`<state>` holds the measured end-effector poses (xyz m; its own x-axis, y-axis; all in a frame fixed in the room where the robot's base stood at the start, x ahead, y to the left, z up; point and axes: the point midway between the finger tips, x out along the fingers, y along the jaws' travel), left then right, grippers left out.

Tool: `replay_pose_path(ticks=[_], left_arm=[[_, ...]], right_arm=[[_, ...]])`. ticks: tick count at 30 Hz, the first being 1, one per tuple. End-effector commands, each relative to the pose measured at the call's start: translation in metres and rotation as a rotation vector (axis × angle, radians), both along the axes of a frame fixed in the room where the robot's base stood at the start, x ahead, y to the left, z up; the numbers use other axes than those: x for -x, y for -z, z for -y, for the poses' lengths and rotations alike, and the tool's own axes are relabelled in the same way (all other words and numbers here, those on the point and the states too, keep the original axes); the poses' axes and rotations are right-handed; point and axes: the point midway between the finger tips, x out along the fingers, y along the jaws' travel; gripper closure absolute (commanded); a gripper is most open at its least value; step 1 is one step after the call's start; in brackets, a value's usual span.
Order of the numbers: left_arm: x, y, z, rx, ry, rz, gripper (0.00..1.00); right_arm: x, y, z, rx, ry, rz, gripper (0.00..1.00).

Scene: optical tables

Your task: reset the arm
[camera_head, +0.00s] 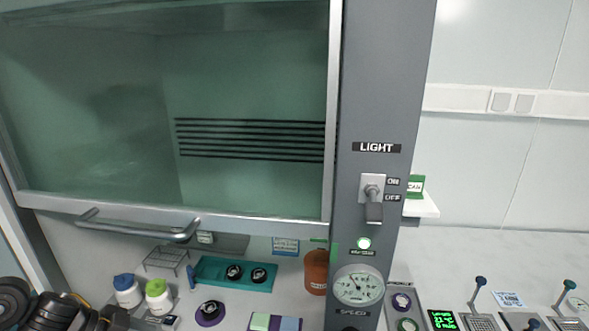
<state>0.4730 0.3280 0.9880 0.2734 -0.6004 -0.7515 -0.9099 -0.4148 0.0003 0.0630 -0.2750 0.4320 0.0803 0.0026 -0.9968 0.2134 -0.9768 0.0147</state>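Dark rounded links at the lower left corner (50,306) look like part of my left arm, cut off by the picture's edge. Its gripper does not show. No part of my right arm or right gripper is in view. A light switch (372,187) sits on the grey post of the fume hood, with its lever pointing down beside the OFF label.
The fume hood's glass sash (250,90) is partly raised, with a bar handle (140,232) along its lower edge. Under it are white bottles (127,293), a teal tray (212,271), a wire rack (166,259) and a brown jar (316,272). Levered devices (480,320) stand at right.

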Motion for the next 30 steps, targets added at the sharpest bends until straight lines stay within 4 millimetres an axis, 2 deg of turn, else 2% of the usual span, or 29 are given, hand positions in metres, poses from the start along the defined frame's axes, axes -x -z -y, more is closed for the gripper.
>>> replay_pose_path(ticks=[2,3,13,20,23,26,30], left_arm=[[0.000,0.000,0.000,0.001,-0.001,0.001,0.30],[-0.001,0.006,0.008,0.005,0.003,0.021,0.30],[-0.010,0.035,0.059,0.016,-0.037,0.202,0.30],[-0.004,0.057,0.099,0.012,-0.190,0.337,0.30],[0.008,0.067,0.109,-0.008,-0.315,0.361,0.30],[0.032,0.081,0.110,-0.054,-0.482,0.327,0.30],[0.082,0.102,0.096,-0.142,-0.699,0.182,0.30]], right_arm=[[-0.013,-0.001,-0.001,-0.002,0.000,0.018,0.30],[-0.013,0.000,-0.001,-0.002,0.000,0.019,0.30],[-0.010,0.000,-0.001,-0.002,0.001,0.015,0.30],[-0.010,0.000,-0.001,-0.002,0.001,0.015,0.30],[-0.006,0.000,-0.001,-0.002,0.001,0.010,0.30],[-0.005,0.000,-0.001,-0.002,0.001,0.008,0.30],[-0.006,0.000,-0.001,-0.002,0.001,0.009,0.30]])
